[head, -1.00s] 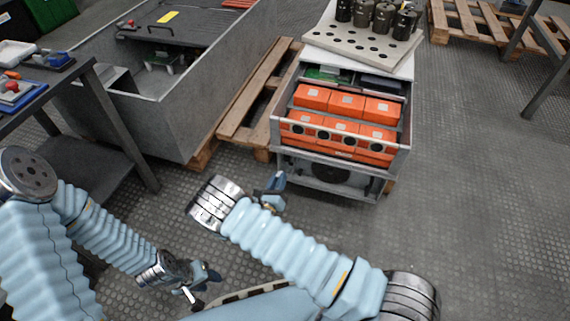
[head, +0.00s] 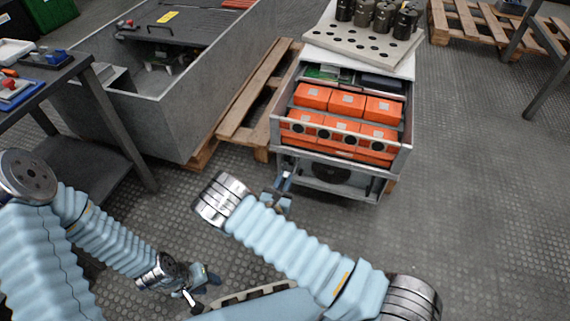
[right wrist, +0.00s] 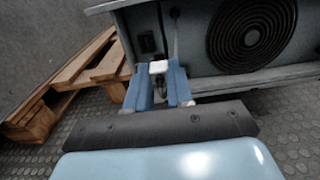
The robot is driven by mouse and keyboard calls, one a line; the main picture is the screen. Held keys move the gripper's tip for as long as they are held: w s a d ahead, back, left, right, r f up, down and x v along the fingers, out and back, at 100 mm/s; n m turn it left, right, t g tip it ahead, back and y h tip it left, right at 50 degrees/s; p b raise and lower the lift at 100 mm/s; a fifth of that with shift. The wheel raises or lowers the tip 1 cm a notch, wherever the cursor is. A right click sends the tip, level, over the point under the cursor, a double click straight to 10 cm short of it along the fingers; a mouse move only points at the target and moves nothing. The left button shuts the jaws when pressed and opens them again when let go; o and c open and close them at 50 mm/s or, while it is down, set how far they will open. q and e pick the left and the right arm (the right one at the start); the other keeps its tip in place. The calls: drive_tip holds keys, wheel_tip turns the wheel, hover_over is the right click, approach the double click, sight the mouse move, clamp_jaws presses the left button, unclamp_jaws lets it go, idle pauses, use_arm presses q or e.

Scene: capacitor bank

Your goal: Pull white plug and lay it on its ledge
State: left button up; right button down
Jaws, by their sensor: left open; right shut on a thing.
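The white plug (right wrist: 158,67) sits between the fingertips of my right gripper (right wrist: 160,80) in the right wrist view, and the fingers are shut on it. It is in front of the lower panel of the cabinet (right wrist: 195,40). A dark socket-like fitting (right wrist: 147,43) shows just above the plug; I cannot tell whether the two touch. A pale ledge (right wrist: 240,80) runs along the panel's foot, right of the fingers. In the head view my right gripper (head: 284,183) is at the cabinet's lower left corner, and the plug is too small to make out. My left gripper (head: 204,283) is open and empty, low over the floor.
The cabinet holds orange capacitor blocks (head: 346,104). A round fan grille (right wrist: 252,35) and a thin cable (right wrist: 175,35) are on its lower panel. A wooden pallet (head: 240,125) lies to the left, beside a grey bin (head: 190,115).

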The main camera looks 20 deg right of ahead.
sight(302, 167)
drive_tip(key=shift+w+d+f+b, duration=0.1)
drive_tip(key=shift+d+f+b, duration=0.15)
drive_tip(key=shift+d+f, duration=0.4)
drive_tip(key=shift+w+d+f+b, duration=0.1)
drive_tip(key=shift+d+f+b, duration=0.25)
drive_tip(key=shift+d, duration=0.5)
drive_tip(key=shift+d+f+b, duration=0.2)
drive_tip(key=shift+d+f, duration=0.3)
drive_tip(key=shift+d, duration=0.25)
drive_tip(key=shift+x, duration=0.8)
drive_tip(key=shift+w+d+b, duration=0.35)
drive_tip(key=shift+w, duration=0.2)
drive_tip(key=c, duration=0.9)
unclamp_jaws()
